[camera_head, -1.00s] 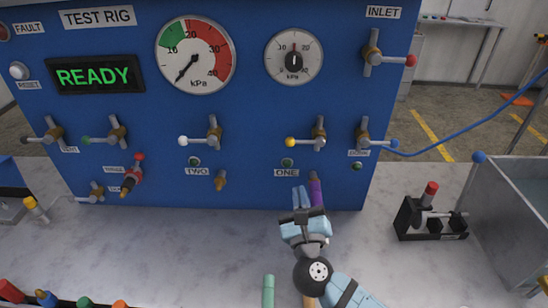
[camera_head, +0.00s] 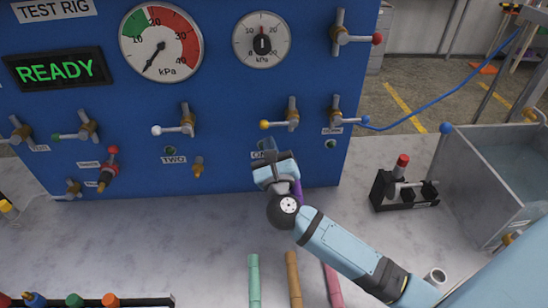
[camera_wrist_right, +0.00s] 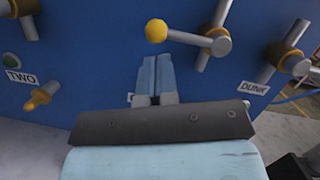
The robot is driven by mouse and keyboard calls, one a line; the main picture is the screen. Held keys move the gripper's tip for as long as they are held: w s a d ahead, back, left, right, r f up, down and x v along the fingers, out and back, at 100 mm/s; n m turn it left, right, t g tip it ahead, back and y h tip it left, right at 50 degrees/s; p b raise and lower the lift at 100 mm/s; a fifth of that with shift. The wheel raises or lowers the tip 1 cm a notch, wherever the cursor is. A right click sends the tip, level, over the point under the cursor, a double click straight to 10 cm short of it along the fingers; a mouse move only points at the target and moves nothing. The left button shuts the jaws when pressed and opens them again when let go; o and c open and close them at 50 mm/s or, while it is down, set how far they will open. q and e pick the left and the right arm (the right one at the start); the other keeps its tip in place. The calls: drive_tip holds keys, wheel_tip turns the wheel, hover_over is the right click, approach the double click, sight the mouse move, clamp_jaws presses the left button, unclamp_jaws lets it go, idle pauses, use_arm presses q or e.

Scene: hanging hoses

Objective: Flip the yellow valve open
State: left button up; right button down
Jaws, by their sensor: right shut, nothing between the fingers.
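The yellow valve (camera_head: 292,117) is on the blue panel above the ONE label. Its lever lies sideways, with the yellow knob (camera_head: 264,124) at the left end. The right wrist view shows the knob (camera_wrist_right: 156,31) and the metal valve body (camera_wrist_right: 220,42) to its right. My right gripper (camera_head: 266,147) is shut and empty, its fingertips just below the yellow knob. In the right wrist view the two light-blue fingers (camera_wrist_right: 155,68) are together, pointing at the panel below the knob; I cannot tell whether they touch it. My left gripper is not in view.
A white-knobbed valve (camera_head: 180,127) is to the left and a blue-knobbed one (camera_head: 340,118) to the right. A purple hose (camera_head: 297,190) is partly hidden behind my gripper. Coloured hoses (camera_head: 292,278) lie on the bench. A black stand (camera_head: 404,188) and a grey tank (camera_head: 462,170) are at right.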

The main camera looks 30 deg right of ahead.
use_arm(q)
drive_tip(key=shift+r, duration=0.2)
use_arm(e)
drive_tip(key=shift+x, duration=0.85)
